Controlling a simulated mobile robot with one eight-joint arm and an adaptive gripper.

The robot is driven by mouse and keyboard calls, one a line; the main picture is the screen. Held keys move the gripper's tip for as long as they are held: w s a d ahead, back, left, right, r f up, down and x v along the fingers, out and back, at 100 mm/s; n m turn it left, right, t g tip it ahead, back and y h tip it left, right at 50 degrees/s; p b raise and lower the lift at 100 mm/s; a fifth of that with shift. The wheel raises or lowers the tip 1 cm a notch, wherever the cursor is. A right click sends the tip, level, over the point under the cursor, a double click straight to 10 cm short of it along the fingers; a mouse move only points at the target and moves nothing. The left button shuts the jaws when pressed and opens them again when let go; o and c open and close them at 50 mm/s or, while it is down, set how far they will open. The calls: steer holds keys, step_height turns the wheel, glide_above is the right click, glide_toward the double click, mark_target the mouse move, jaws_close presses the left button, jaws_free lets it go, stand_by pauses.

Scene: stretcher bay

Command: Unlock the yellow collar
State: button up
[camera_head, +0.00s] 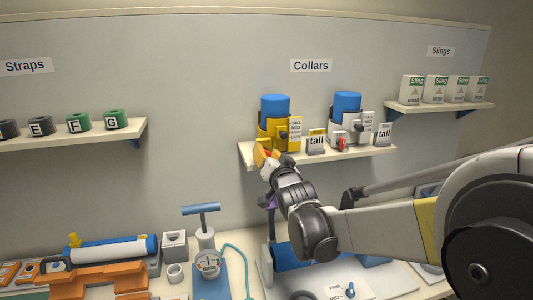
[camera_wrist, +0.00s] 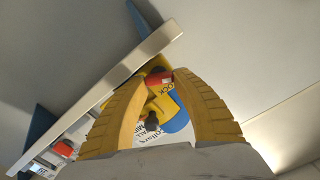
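The yellow collar (camera_head: 268,132) stands upright on the middle shelf under the "Collars" sign, around a blue cylinder (camera_head: 275,107). A card with "TALL" and "MID" lines is at its right side. My gripper (camera_head: 264,152) is at the shelf's front edge, just in front of the collar's lower part. In the wrist view, its two yellow fingers (camera_wrist: 159,80) stand apart on either side of a red lock piece (camera_wrist: 158,77) on the collar. A dark knob (camera_wrist: 152,122) shows between the fingers. I cannot tell whether the fingertips press on the red piece.
A white collar (camera_head: 340,130) with a red part stands to the right on the same shelf (camera_head: 350,153), beside "tall" cards (camera_head: 316,141). The straps shelf (camera_head: 130,132) is left and the slings shelf (camera_head: 440,103) right. The bench below holds a blue T-handled tool (camera_head: 203,222) and orange parts.

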steer(key=n, duration=0.5)
steer(key=shift+a+n, duration=0.1)
steer(key=shift+n, duration=0.2)
steer(key=o, duration=0.9)
steer(key=shift+s, duration=0.1)
steer(key=v, duration=1.1)
steer(key=shift+s, duration=0.35)
steer(key=shift+d+b, duration=0.25)
steer(key=shift+b, duration=0.05)
